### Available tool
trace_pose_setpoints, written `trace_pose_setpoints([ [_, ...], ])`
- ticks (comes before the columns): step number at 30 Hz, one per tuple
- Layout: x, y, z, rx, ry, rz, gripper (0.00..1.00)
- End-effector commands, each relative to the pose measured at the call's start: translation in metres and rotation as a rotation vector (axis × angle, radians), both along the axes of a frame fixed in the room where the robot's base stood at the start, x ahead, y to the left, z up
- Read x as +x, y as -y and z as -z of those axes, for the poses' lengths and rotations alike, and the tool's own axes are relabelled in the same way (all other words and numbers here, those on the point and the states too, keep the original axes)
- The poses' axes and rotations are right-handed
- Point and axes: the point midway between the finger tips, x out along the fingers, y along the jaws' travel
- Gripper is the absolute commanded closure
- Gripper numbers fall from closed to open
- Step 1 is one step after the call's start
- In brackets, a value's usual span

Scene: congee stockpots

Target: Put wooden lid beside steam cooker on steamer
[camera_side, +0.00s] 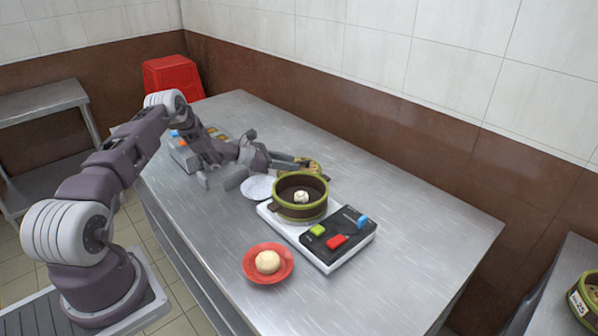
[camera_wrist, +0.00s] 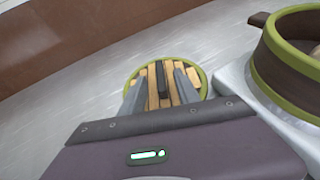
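The wooden lid (camera_wrist: 199,80) is round, with pale slats, a green rim and a dark bar handle (camera_wrist: 161,78). It lies on the table beside the steamer and shows partly behind it in the side view (camera_side: 315,165). The steamer (camera_side: 300,209) is a dark round pot with a green rim, uncovered, with a white bun (camera_side: 301,197) inside; it shows at the right of the wrist view (camera_wrist: 283,65). My gripper (camera_wrist: 160,92) is open over the lid, one finger on each side of the handle with gaps between. Whether the fingers touch the lid is unclear.
The steamer stands on a white cooker base with a black control panel (camera_side: 337,247). A white plate (camera_side: 256,187) lies left of it, and a red plate (camera_side: 256,277) with a bun (camera_side: 267,262) in front. The table's right side (camera_side: 430,225) is clear.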

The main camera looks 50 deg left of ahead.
Motion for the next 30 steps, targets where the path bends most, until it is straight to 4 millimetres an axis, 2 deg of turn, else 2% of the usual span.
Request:
trace_pose_setpoints([
  [4,0.017,0.008,0.008,0.002,-0.001,0.002,0.62],
  [11,0.019,0.008,0.008,0.001,-0.002,0.002,0.64],
  [15,0.019,0.008,0.008,0.001,-0.002,0.002,0.91],
  [17,0.019,0.009,0.008,0.001,-0.002,0.002,1.0],
  [26,0.019,0.009,0.008,0.001,-0.001,0.003,1.0],
  [29,0.019,0.008,0.0,0.002,0.001,0.003,1.0],
  [30,0.019,0.008,-0.009,0.003,0.002,0.002,1.0],
])
